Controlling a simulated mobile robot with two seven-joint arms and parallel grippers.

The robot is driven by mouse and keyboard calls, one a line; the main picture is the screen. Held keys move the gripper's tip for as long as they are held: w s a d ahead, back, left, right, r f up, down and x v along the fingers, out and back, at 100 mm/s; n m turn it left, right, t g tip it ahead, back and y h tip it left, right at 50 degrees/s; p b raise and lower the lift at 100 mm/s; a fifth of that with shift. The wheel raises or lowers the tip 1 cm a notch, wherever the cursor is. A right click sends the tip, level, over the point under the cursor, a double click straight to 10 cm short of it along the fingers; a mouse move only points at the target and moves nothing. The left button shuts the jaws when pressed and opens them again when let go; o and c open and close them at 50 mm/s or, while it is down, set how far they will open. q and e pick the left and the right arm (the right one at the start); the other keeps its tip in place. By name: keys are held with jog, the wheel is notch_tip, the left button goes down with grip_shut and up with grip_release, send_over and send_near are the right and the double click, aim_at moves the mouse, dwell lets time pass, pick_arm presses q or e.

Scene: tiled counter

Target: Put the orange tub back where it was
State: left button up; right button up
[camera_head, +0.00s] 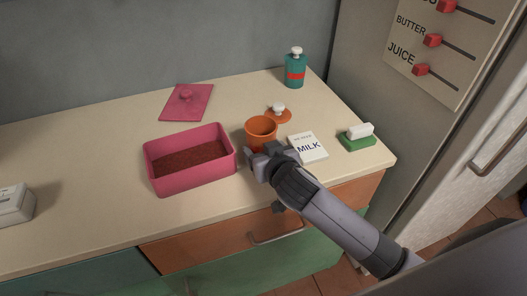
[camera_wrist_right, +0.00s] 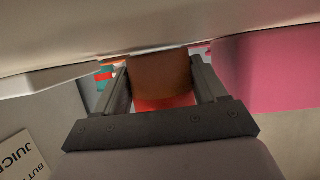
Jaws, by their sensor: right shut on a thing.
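The orange tub (camera_head: 261,127) is open-topped and upright near the middle of the counter, just right of the pink box. My right gripper (camera_head: 265,158) is shut on it from the front. In the right wrist view the tub (camera_wrist_right: 160,82) sits between the two fingers. Whether its base touches the counter is hard to tell, as the gripper hides its lower part. An orange lid (camera_head: 286,117) with a white knob lies behind the tub to the right. My left gripper is not in view.
A pink box (camera_head: 190,182) with dark red contents stands left of the tub, its pink lid (camera_head: 187,102) behind. A MILK card (camera_head: 308,147), a green-and-white block (camera_head: 357,139) and a teal bottle (camera_head: 295,72) are to the right. The left counter is mostly clear.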

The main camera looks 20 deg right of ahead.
jog(key=shift+f, duration=0.2)
jog(key=o, duration=1.3)
jog(key=shift+o, duration=0.2)
jog(key=shift+r, duration=0.15)
jog(key=v, duration=1.2)
jog(key=shift+p, duration=0.3)
